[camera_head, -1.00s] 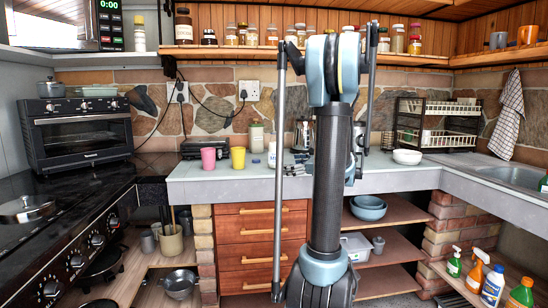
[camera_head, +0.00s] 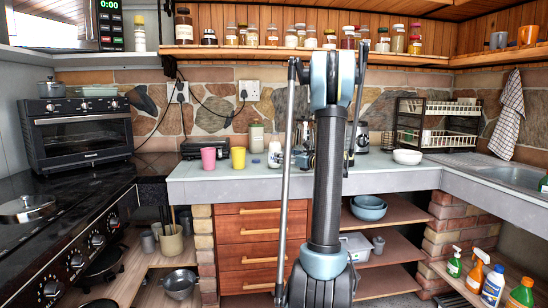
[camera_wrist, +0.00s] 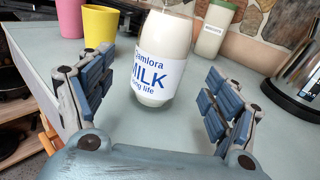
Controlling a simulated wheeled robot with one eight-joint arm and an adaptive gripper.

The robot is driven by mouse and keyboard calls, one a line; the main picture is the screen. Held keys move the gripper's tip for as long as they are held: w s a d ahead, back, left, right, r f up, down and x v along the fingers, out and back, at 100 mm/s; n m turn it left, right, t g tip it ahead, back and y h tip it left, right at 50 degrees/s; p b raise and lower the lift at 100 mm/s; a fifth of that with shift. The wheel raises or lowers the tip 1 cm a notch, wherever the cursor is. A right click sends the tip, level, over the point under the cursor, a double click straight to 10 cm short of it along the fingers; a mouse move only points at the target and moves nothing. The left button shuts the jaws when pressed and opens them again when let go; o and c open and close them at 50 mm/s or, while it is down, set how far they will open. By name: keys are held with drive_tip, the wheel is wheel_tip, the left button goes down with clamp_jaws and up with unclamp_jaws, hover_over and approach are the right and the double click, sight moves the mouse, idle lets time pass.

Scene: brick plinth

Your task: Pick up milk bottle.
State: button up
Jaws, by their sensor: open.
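The white milk bottle (camera_wrist: 160,58) stands upright on the pale counter, with a blue and white label reading MILK. Its top is cut off by the upper edge of the wrist view. In the head view the bottle (camera_head: 274,155) stands just left of my arm. My gripper (camera_wrist: 152,95) is open, with one blue-padded finger on each side of the picture. The bottle is ahead and between the fingers' directions, slightly left of centre, and neither finger visibly touches it. In the head view my arm mostly hides the gripper.
A pink cup (camera_head: 208,158) and a yellow cup (camera_head: 238,157) stand left of the bottle. A white-labelled jar (camera_wrist: 215,28) stands behind it. A kettle-like appliance (camera_wrist: 293,72) is at right. Counter (camera_wrist: 128,118) around the bottle is clear.

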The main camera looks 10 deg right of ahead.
drive_tip(key=shift+x, duration=3.65)
drive_tip(key=shift+d+r, duration=0.1)
drive_tip(key=c, duration=1.7)
